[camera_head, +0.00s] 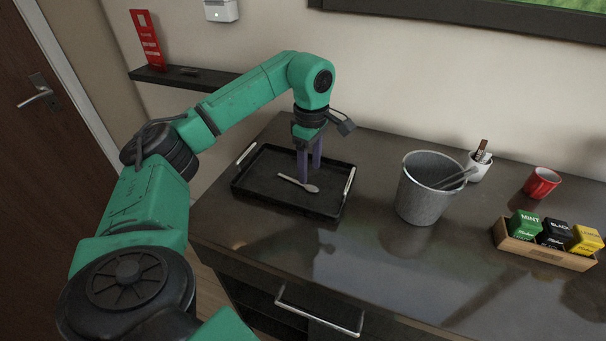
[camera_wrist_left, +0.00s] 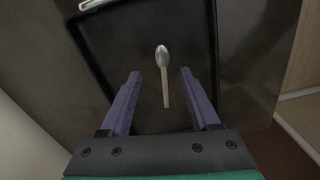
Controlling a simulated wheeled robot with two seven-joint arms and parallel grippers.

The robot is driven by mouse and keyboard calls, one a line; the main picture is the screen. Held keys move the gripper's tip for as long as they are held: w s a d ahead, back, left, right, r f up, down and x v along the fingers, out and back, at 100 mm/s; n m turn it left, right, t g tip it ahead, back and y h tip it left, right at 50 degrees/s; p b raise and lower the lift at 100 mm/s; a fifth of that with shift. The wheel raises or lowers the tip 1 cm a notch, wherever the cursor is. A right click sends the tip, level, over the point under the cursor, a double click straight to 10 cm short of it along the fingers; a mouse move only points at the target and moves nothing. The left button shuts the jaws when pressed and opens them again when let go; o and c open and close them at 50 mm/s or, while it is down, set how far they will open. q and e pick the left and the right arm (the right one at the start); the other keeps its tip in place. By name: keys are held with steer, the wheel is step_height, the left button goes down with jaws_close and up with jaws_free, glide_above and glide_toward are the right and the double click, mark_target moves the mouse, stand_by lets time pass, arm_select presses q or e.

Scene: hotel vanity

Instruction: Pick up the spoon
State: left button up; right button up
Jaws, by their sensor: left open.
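A silver spoon (camera_head: 299,184) lies on the black tray (camera_head: 256,199) near its middle. In the left wrist view the spoon (camera_wrist_left: 163,76) has its bowl pointing away from my gripper and its handle reaching between the fingers. My left gripper (camera_head: 309,177) points down over the tray, close to the spoon. Its two purple fingers also show in the left wrist view (camera_wrist_left: 160,82). They are open, one on each side of the spoon handle, with a gap on both sides. My right gripper is not in view.
A grey metal bucket (camera_head: 420,203) stands right of the tray. Farther right are a white cup (camera_head: 478,167), a red mug (camera_head: 541,183) and a wooden box (camera_head: 544,252) of tea packets. The front middle of the dark countertop (camera_head: 350,262) is clear.

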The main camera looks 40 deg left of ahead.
mark_target(310, 187)
arm_select(q)
steer(key=f, duration=0.3)
steer(key=shift+s+d+p, duration=0.25)
steer(key=shift+s+p, duration=0.05)
steer(key=shift+p, duration=0.05)
steer(key=shift+w+f, duration=0.1)
steer(key=shift+f, duration=0.4)
jaws_close()
